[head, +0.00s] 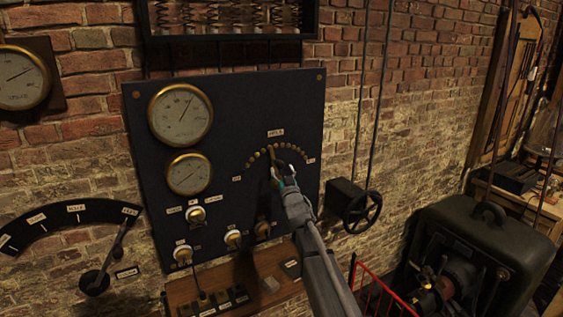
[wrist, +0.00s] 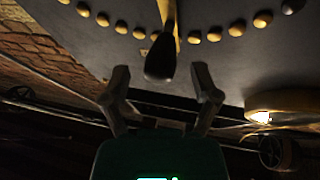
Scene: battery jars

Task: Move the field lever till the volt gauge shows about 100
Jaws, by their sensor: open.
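The field lever (wrist: 161,58) shows in the wrist view as a brass arm with a black knob, near an arc of brass studs (wrist: 213,34). My gripper (wrist: 162,76) is open, with one finger on each side of the knob; I cannot tell whether either touches it. In the head view my gripper (head: 281,167) is in front of the stud arc and hides most of the lever. On the dark panel (head: 235,112) are a large upper gauge (head: 180,115), its needle pointing up and right, and a smaller lower gauge (head: 189,174). Their lettering is too small to read.
Knobs (head: 232,238) sit low on the panel, above a wooden shelf (head: 255,271). A black handwheel (head: 362,210) is right of the panel. A dark machine (head: 480,245) and red rail (head: 372,290) stand lower right. Another lever scale (head: 75,212) is at left.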

